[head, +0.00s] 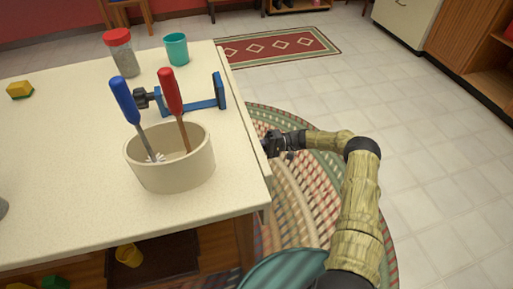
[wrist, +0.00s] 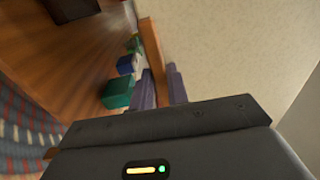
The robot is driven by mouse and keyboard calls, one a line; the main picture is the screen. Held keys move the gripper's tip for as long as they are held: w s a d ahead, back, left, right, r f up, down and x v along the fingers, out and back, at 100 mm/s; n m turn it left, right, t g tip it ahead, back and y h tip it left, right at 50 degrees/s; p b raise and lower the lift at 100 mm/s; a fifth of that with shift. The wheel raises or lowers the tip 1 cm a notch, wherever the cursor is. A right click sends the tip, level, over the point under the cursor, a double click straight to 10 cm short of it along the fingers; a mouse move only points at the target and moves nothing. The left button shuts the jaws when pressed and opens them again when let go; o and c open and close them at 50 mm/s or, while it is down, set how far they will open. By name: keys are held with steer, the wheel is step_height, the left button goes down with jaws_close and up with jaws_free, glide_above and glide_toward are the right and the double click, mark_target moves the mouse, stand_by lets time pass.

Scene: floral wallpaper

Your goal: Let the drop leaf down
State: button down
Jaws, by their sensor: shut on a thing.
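The drop leaf (head: 246,125) is a cream panel along the right edge of the table (head: 80,190). It shows only as a narrow strip in the head view, so it appears to slope steeply down; its exact angle is hard to tell. In the wrist view its cream speckled face (wrist: 230,55) fills the upper right, with a brown edge (wrist: 153,50). My gripper (head: 270,146) is beside the table's right side. Its purple-grey fingers (wrist: 161,90) lie on either side of the brown edge, shut on it. The fingertips are partly hidden in the head view.
On the table stand a cream crock (head: 170,172) with blue- and red-handled tools, a blue clamp (head: 205,104), a teal cup (head: 176,50) and a red-lidded jar (head: 122,55). Blocks (wrist: 118,92) lie on the shelf below. Tiled floor (head: 440,180) lies open at right.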

steer(key=shift+s+a+f, duration=0.15)
steer(key=shift+s+a, duration=0.15)
steer(key=shift+a, duration=0.45)
steer(key=c, duration=1.4)
jaws_free()
steer(key=shift+w, duration=0.1)
steer(key=shift+w+d, duration=0.1)
steer(key=shift+d, duration=0.45)
steer(key=b+v, duration=0.4)
steer(key=v, duration=1.3)
steer(key=shift+d, duration=0.3)
steer(key=shift+f, duration=0.1)
